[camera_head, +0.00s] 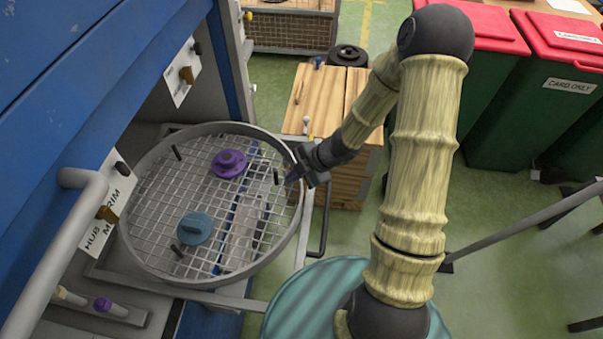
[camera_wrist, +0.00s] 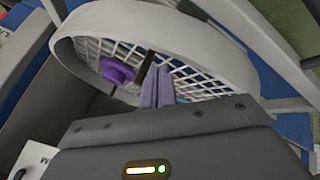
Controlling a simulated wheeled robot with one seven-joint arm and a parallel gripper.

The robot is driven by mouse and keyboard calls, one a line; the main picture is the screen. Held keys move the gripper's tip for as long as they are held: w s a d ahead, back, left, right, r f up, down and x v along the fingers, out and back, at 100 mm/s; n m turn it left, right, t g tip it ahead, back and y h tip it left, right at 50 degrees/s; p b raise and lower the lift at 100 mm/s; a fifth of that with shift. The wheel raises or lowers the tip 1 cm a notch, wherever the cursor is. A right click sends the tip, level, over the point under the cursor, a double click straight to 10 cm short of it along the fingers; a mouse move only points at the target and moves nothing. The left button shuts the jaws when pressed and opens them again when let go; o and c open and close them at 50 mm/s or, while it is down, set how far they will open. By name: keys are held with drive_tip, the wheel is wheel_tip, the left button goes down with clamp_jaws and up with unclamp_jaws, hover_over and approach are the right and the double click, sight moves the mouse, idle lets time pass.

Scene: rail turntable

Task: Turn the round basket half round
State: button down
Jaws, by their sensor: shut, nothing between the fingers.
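The round basket (camera_head: 225,279) has a grey rim and a white wire-mesh floor. In the head view it fills the left middle. A purple knobbed disc (camera_head: 229,165) lies toward its back and a teal disc (camera_head: 194,229) toward its front. Short black pegs stand up inside near the rim, one at the right (camera_head: 276,176). My gripper (camera_head: 291,179) is at the basket's right rim, beside that peg. In the wrist view, the rim (camera_wrist: 150,22), the purple disc (camera_wrist: 116,71) and a peg (camera_wrist: 147,63) show just beyond my closed, empty fingers (camera_wrist: 157,84). I cannot tell whether they touch the peg.
A blue cabinet with a grey handle (camera_head: 60,256) stands close at the left of the basket. A wooden crate (camera_head: 348,180) stands behind my gripper. Green bins with red lids (camera_head: 575,80) stand at the back right. Open green floor lies at the right.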

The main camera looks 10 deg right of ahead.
sight(276, 187)
drive_tip(key=b+x, duration=0.1)
drive_tip(key=x, duration=0.3)
drive_tip(key=shift+w+a+f, duration=0.1)
drive_tip(key=shift+w+p, duration=0.2)
drive_tip(key=shift+p, duration=0.5)
